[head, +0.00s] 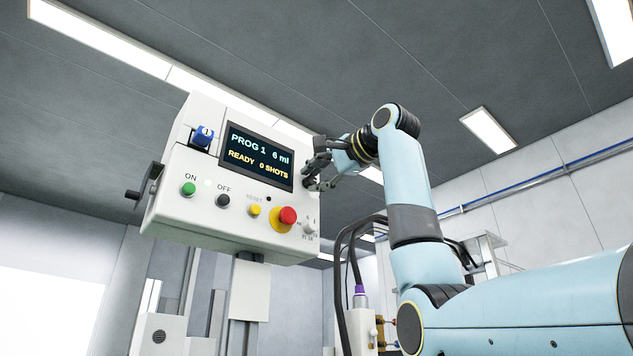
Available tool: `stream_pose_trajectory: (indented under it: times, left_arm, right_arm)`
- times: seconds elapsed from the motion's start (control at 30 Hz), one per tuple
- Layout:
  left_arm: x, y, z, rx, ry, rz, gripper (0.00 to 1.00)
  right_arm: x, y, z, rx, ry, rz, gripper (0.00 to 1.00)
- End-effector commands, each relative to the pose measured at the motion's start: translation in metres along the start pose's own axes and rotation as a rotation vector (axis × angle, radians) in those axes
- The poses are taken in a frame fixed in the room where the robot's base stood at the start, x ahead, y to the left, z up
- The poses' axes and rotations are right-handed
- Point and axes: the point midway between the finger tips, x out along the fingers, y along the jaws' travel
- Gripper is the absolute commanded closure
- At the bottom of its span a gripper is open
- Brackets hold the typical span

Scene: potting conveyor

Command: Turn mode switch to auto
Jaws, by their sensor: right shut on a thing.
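The control box (175,215) is a light grey, tilted panel at the middle left of the head view. My right gripper (310,174) reaches in from the right to the panel's upper right part, just right of the screen. Its dark fingers are shut on a small control there, which I take to be the mode switch. The fingers hide it, so its setting cannot be read. A small pale control with markings (310,227) is lower on the same edge, apart from the fingers. My left gripper is out of view.
The screen (258,155) reads PROG 1, 6 ml, READY, 0 SHOTS. Below it are a green ON button (188,189), a dark OFF button (223,201), a yellow button (255,210) and a red emergency stop (288,215). A blue switch (203,136) is at upper left.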

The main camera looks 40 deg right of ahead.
Motion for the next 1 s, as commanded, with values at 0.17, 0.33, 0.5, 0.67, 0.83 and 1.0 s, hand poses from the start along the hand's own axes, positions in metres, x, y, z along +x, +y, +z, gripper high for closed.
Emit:
stream_pose_trajectory:
  times: [0.17, 0.33, 0.5, 0.67, 0.83, 1.0]
  left_arm:
    - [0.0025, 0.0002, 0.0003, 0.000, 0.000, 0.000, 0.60]
    - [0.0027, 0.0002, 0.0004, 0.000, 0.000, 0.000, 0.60]
    - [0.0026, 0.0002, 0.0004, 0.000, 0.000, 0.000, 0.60]
    - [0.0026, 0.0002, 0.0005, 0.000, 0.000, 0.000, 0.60]
    - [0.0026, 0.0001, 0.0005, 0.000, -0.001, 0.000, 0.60]
    - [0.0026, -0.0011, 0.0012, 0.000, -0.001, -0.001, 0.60]
  right_arm:
    - [0.0000, 0.0003, -0.0003, 0.031, 0.001, 0.001, 1.00]
    - [0.0001, 0.0000, -0.0004, 0.039, 0.001, 0.001, 1.00]
    - [0.0001, 0.0001, -0.0003, 0.039, 0.001, 0.001, 1.00]
    - [0.0001, 0.0002, -0.0003, 0.038, 0.001, 0.001, 0.67]
    - [0.0001, 0.0002, -0.0002, 0.038, 0.000, 0.001, 0.52]
    - [0.0000, 0.0002, -0.0001, 0.037, 0.000, 0.001, 0.52]
